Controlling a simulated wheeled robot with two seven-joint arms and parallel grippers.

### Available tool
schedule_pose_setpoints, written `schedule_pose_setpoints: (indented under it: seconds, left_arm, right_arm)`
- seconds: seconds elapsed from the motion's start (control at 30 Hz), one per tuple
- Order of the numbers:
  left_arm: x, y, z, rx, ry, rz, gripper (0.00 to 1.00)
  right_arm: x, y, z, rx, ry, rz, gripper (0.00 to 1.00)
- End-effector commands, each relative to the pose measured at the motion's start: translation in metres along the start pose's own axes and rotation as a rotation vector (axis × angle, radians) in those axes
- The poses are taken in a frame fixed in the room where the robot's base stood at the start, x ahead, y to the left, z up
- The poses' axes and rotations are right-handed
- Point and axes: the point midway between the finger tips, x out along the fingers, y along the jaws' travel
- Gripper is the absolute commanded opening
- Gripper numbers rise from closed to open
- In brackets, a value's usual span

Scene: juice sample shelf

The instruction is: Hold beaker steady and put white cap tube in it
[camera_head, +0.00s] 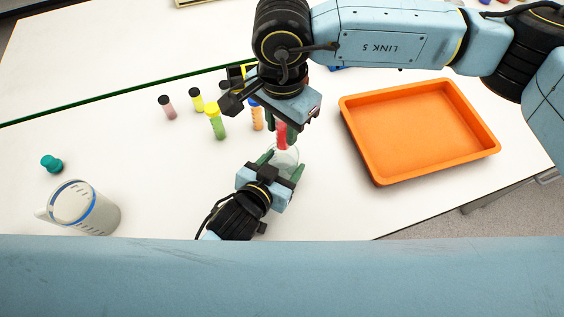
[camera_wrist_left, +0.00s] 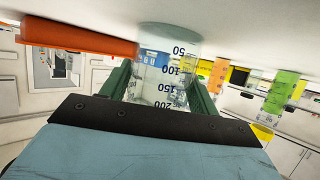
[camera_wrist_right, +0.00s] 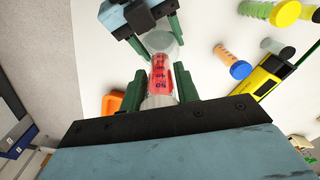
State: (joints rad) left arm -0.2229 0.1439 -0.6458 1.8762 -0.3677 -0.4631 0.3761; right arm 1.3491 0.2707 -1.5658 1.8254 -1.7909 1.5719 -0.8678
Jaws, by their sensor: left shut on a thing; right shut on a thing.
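The small clear beaker (camera_head: 287,157) stands near the table's front. It also shows with its volume marks in the left wrist view (camera_wrist_left: 165,65). My left gripper (camera_head: 282,168) is shut on it from the front, a finger on each side. My right gripper (camera_head: 284,126) is above the beaker, shut on a tube with red contents (camera_head: 281,138). In the right wrist view the tube (camera_wrist_right: 160,80) is between the fingers and its far end meets the beaker's mouth. How deep it reaches is unclear.
An orange tray (camera_head: 377,174) lies to the right. A large measuring jug (camera_head: 98,215) and a teal stopper (camera_head: 52,163) are at the left.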

Motion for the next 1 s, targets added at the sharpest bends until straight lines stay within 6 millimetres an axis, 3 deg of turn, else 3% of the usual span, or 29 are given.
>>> schedule_pose_setpoints:
  seconds: [0.5, 0.87, 0.9, 1.0]
  left_arm:
    - [0.0, 0.0, 0.001, 0.0, -0.002, 0.0, 0.31]
    - [0.0, 0.0, 0.001, 0.0, -0.002, 0.0, 0.31]
    - [0.0, 0.0, 0.001, 0.0, -0.002, 0.0, 0.31]
    - [0.0, 0.0, 0.001, 0.0, -0.002, 0.0, 0.31]
  right_arm:
    - [0.036, 0.0, 0.0, -0.001, 0.0, 0.001, 0.08]
    - [0.04, 0.0, 0.001, -0.002, -0.001, 0.0, 0.08]
    - [0.04, 0.0, 0.001, -0.002, -0.001, 0.0, 0.34]
    - [0.04, 0.0, 0.001, -0.002, 0.0, 0.0, 0.47]
